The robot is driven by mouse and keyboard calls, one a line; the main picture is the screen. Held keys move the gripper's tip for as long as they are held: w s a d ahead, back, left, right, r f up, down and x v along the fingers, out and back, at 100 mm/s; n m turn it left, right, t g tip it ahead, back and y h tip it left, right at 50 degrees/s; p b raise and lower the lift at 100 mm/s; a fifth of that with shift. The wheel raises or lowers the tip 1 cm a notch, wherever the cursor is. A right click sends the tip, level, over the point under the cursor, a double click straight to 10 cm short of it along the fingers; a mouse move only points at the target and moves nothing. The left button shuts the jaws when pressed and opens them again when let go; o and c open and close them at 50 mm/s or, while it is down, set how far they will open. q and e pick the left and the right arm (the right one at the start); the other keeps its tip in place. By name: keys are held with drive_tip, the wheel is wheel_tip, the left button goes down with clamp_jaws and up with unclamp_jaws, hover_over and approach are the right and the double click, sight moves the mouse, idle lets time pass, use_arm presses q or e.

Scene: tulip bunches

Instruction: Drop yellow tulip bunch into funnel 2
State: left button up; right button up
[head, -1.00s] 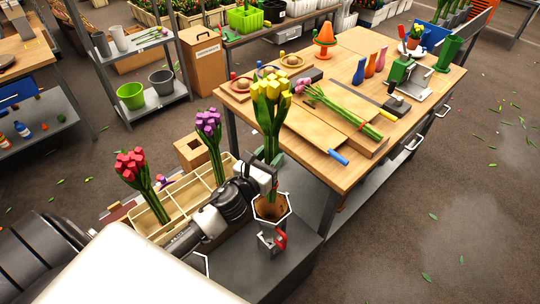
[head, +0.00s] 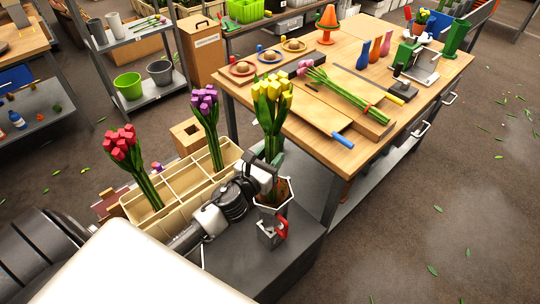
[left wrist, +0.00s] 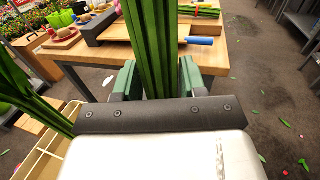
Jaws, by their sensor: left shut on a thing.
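My right gripper is not in view.
A beige divided crate (head: 178,184) holds red tulips (head: 122,146) and purple tulips (head: 205,103) just left of my gripper. The wooden workbench (head: 325,50) behind carries a pink bunch (head: 340,88), a blue-handled tool (head: 343,139) and vases. Open floor lies at right.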

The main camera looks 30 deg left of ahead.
use_arm(q)
wheel_tip(320, 180, down, 10)
drive_tip(key=b, duration=0.8)
drive_tip(key=shift+b, duration=0.3)
drive_tip(key=shift+r, duration=0.1)
drive_tip(key=o, duration=1.7)
drive_tip(key=shift+s, duration=0.1)
drive_tip(key=shift+s+a+b, duration=0.2)
drive_tip(key=shift+s+b, duration=0.4)
drive_tip(key=shift+s, duration=2.15)
drive_tip(key=shift+s+a+b, duration=0.2)
drive_tip(key=shift+s+b, duration=0.4)
drive_tip(key=shift+s, duration=2.1)
